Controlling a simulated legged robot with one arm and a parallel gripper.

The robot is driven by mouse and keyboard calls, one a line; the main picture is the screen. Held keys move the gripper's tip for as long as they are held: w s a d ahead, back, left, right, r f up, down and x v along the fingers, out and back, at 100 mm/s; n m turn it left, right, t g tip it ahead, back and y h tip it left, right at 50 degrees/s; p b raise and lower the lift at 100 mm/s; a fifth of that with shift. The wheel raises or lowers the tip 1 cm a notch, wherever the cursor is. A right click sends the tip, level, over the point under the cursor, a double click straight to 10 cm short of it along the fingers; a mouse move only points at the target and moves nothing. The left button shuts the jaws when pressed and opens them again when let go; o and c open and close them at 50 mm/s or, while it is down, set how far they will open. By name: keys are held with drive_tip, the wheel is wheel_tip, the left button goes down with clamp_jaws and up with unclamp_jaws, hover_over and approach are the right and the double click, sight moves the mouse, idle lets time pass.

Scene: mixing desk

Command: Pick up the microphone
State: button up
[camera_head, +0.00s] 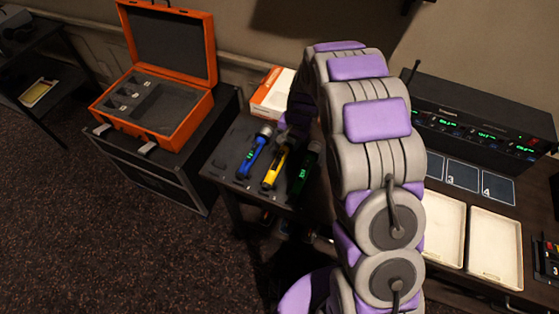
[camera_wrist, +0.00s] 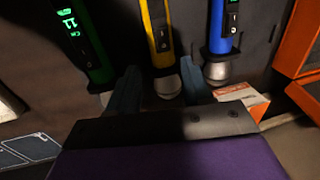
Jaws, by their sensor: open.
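Three microphones lie on a dark table (camera_head: 235,178). The blue microphone (camera_head: 253,157) is at the left, the yellow microphone (camera_head: 272,172) in the middle and the green-lit dark microphone (camera_head: 305,175) at the right. In the wrist view the order is reversed: green (camera_wrist: 83,40), yellow (camera_wrist: 157,28), blue (camera_wrist: 224,28). My gripper (camera_wrist: 159,72) is open. Its two fingers stand on either side of the yellow microphone's silver head, with the blue head close beside the right finger. I cannot tell whether the fingers touch anything. In the head view my arm largely hides the gripper.
An open orange case (camera_head: 160,85) stands on a black case at the left. An orange and white box (camera_head: 270,93) lies behind the microphones. At the right are a rack with green displays (camera_head: 480,125), numbered dark squares (camera_head: 497,188) and cream trays (camera_head: 494,245).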

sight(284, 150)
drive_tip(key=f, duration=0.2)
drive_tip(key=a+f+b, duration=0.1)
drive_tip(key=f, duration=0.1)
drive_tip(key=f+b, duration=0.1)
drive_tip(key=f, duration=0.1)
drive_tip(key=shift+w+a+f, duration=0.2)
drive_tip(key=shift+a, duration=0.1)
drive_tip(key=shift+r, duration=0.1)
clamp_jaws()
